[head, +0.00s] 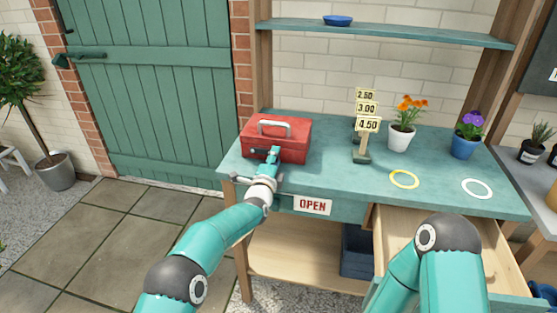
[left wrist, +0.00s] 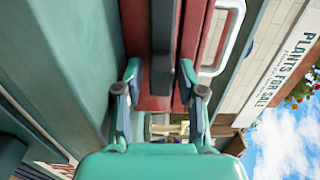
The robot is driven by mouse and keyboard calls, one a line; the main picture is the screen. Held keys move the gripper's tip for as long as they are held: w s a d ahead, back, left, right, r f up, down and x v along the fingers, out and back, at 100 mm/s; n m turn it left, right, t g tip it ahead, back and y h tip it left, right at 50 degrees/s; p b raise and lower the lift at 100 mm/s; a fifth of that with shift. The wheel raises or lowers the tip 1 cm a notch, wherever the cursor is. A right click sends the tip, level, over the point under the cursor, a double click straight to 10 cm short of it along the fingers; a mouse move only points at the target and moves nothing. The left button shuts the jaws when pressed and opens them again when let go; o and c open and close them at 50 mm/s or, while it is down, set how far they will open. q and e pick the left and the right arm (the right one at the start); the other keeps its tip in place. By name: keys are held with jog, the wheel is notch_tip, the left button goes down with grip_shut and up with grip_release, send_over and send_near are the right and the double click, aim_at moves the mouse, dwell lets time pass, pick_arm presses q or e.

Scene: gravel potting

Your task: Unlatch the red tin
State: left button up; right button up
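The red tin (head: 291,137) with a pale carry handle (head: 274,126) stands on the left end of the teal bench, its lid down. My left gripper (head: 273,156) is at the tin's front face. In the left wrist view, a dark grey latch bar (left wrist: 162,45) runs down the red tin (left wrist: 192,40). The fingers of my left gripper (left wrist: 160,85) are apart, one on each side of the bar. Whether they touch it is unclear. My right arm shows at the lower right in the head view, but its gripper is out of view.
The bench (head: 330,150) carries a price sign stand (head: 362,145), an orange-flowered white pot (head: 400,138), a blue pot (head: 465,143), a yellow ring (head: 404,187) and a white ring (head: 477,197). A drawer (head: 505,255) stands open below. An OPEN sign (head: 312,204) hangs in front.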

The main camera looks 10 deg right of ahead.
pick_arm(q)
jog(key=shift+s+d+f, duration=0.1)
jog(key=shift+f, duration=0.2)
notch_tip(320, 180, up, 10)
jog(key=shift+r, duration=0.25)
